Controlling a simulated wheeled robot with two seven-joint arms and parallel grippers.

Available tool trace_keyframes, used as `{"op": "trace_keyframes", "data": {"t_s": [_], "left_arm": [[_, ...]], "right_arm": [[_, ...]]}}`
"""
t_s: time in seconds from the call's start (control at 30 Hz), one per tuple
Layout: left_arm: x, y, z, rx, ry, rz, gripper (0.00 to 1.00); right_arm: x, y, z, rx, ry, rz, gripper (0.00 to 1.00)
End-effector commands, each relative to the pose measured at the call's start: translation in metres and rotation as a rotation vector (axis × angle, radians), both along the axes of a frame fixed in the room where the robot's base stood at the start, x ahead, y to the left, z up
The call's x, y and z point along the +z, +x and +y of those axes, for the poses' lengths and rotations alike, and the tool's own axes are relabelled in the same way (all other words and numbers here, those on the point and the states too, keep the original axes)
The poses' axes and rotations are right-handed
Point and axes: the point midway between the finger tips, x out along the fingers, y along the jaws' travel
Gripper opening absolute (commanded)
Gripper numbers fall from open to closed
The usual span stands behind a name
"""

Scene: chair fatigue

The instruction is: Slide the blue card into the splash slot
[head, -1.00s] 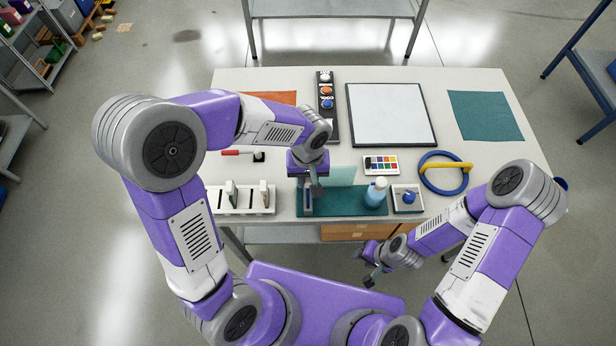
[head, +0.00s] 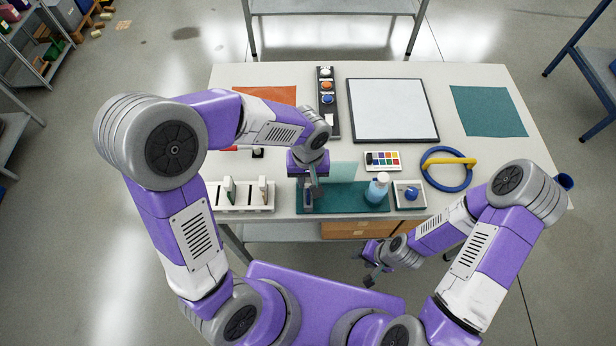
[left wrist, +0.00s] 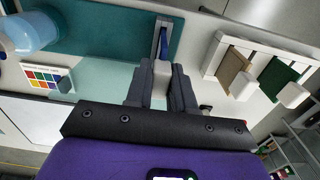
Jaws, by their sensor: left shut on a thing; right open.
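My left gripper (head: 316,186) is above the left end of the teal mat (head: 350,205) at the table's front. In the left wrist view its fingers (left wrist: 161,88) are shut on the pale grip block of the blue card (left wrist: 165,44). The card's blue part is at a narrow grey slot holder (left wrist: 161,28) on the mat. The holder also shows in the head view (head: 307,203). How deep the card sits cannot be told. No splash label is readable. My right gripper (head: 370,276) is open and empty, low in front of the table.
A white rack (head: 224,205) left of the mat holds a green and a tan card. A pale translucent panel (head: 343,172), a blue bottle (head: 378,187) and a tray with a blue knob (head: 409,196) stand right of my left gripper. A colour palette (head: 383,161) lies behind.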

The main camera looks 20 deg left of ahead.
Motion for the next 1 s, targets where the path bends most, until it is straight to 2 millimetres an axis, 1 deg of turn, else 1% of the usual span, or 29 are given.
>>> {"op": "trace_keyframes", "data": {"t_s": [0.43, 0.47, 0.6, 0.63, 0.9, 1.0], "left_arm": [[-0.0123, -0.0001, 0.0, 0.0, 0.0, 0.0, 0.0], [-0.0113, -0.0001, 0.0, 0.0, 0.0, 0.0, 0.28], [-0.0107, 0.0, 0.0, 0.0, 0.0, 0.0, 0.49], [-0.0107, 0.0, 0.0, 0.0, 0.0, 0.0, 0.53], [-0.0099, 0.0001, -0.0001, 0.0, 0.0, 0.0, 0.53], [-0.0025, 0.0007, -0.0003, 0.0, -0.001, -0.003, 0.53]], "right_arm": [[-0.0112, 0.0, 0.0, 0.0, 0.0, 0.0, 0.43], [-0.0103, 0.0, 0.0, 0.0, 0.0, 0.0, 0.43], [-0.0097, 0.0, 0.0, 0.0, 0.0, 0.0, 0.43], [-0.0097, 0.0, 0.0, 0.0, 0.0, 0.0, 0.43], [-0.0095, 0.0, 0.0, 0.0, 0.0, 0.0, 0.43], [-0.0075, 0.0, 0.0, 0.0, 0.0, 0.0, 0.43]]}}
